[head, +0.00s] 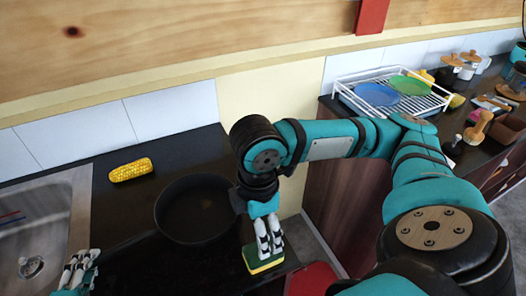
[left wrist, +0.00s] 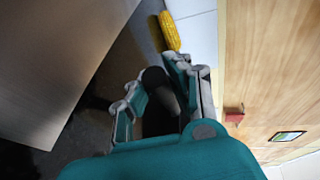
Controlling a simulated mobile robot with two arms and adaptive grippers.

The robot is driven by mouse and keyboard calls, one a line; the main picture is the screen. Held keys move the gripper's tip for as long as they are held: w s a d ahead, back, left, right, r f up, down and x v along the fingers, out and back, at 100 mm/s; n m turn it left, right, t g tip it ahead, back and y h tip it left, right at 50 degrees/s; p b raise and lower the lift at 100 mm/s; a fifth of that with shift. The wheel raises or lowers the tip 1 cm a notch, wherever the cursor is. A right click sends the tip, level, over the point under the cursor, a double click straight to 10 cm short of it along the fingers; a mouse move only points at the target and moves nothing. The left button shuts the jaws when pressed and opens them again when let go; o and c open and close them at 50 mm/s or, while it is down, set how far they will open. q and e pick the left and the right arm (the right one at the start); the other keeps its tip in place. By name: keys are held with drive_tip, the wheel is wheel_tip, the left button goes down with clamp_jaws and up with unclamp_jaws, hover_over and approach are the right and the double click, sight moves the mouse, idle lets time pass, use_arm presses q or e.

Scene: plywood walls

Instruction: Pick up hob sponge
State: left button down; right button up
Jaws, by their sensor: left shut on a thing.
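The sponge (head: 264,259), green with a yellow underside, is by the front edge of the dark counter in the head view. My right gripper (head: 269,247) points down with its fingertips at the top of the sponge. Its fingers are close together, and I cannot tell whether they grip it. My left gripper (head: 88,262) is at the bottom left, beside the sink. In the left wrist view my left gripper (left wrist: 152,92) is shut on a dark, rounded object (left wrist: 160,100) that I cannot identify. The sponge does not show there.
A black pan (head: 195,212) sits just left of the sponge. A corn cob (head: 131,169) lies near the wall, beside the steel sink (head: 62,205). A white rack (head: 345,82) with plates stands on another counter at the right. A floor gap separates the counters.

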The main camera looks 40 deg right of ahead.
wheel_tip(320, 180, down, 5)
drive_tip(key=shift+f, duration=0.1)
drive_tip(key=shift+s+a+f, duration=0.1)
drive_tip(key=shift+a+f, duration=0.05)
drive_tip(key=shift+f, duration=1.25)
drive_tip(key=shift+s+a+f, duration=0.1)
drive_tip(key=shift+f, duration=1.25)
drive_tip(key=shift+c, duration=0.2)
drive_tip(key=c, duration=0.8)
wheel_tip(320, 180, up, 10)
drive_tip(key=shift+r, duration=0.1)
